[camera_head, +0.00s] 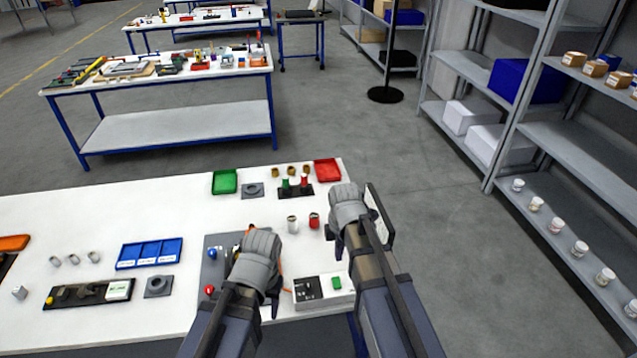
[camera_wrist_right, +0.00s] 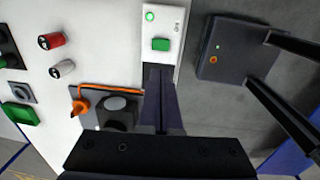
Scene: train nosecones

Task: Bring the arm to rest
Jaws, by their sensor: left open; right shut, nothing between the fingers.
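My left gripper (camera_head: 272,300) hangs over the front of the white table, at the right edge of a grey plate (camera_head: 212,262). It is open; its fingers are mostly hidden by the wrist, and I see nothing held. My right gripper (camera_head: 338,245) is over the table's right edge, further from me. In the right wrist view, its dark fingers (camera_wrist_right: 160,85) are shut together with nothing between them, and their tips overlap the lower end of a white control box (camera_wrist_right: 163,20).
The control box with a green button (camera_head: 336,283) stands at the front right. Blue bins (camera_head: 150,253) stand at left. Free floor (camera_head: 455,255) lies right of the table, before shelves (camera_head: 580,150).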

